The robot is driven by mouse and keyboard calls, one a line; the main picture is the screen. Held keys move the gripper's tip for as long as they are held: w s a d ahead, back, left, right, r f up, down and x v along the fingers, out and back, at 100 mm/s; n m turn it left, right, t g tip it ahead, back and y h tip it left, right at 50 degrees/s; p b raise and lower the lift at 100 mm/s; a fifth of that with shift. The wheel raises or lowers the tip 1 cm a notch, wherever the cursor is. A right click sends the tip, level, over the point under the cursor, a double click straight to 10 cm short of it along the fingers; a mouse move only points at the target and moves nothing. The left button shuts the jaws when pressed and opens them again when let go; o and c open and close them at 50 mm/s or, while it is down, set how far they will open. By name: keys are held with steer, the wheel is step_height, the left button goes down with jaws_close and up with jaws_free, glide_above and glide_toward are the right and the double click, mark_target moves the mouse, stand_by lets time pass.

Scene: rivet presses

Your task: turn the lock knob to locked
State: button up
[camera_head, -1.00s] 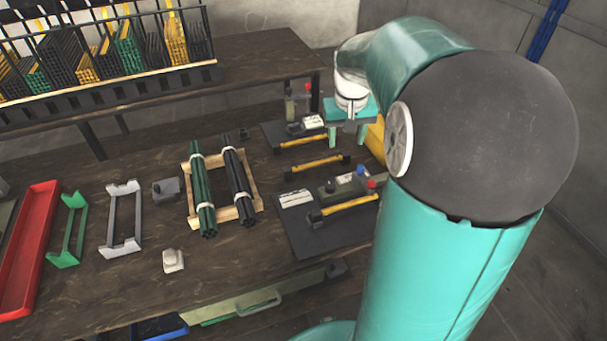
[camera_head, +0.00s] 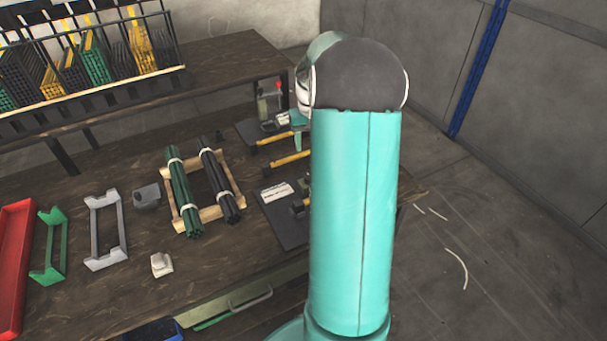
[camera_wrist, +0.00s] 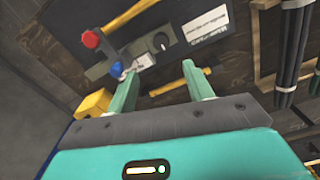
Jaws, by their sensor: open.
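In the wrist view a grey-green press body (camera_wrist: 135,50) stands on a dark base plate (camera_wrist: 195,48). It has a red knob (camera_wrist: 91,40), a blue knob (camera_wrist: 117,69) and a dark round knob with a light mark (camera_wrist: 160,42). I cannot tell for certain which is the lock knob, or how it is set. My gripper (camera_wrist: 159,70) is open and empty. Its left finger is close to the blue knob in the picture; contact is unclear. In the head view my arm hides most of the near press, and one teal finger (camera_head: 297,137) shows beside the arm.
Yellow bars (camera_wrist: 180,82) lie close to my fingers. A white label (camera_wrist: 207,22) is on the plate. In the head view, green and black rod bundles (camera_head: 183,190) rest on a wooden rack (camera_head: 238,190). A grey bracket (camera_head: 92,232) and red tray (camera_head: 14,262) stand farther left.

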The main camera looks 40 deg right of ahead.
step_height(320, 180, down, 13)
steer(key=shift+w+r, duration=0.1)
stand_by(0.3)
steer(key=shift+c, duration=0.4)
steer(key=c, duration=0.9)
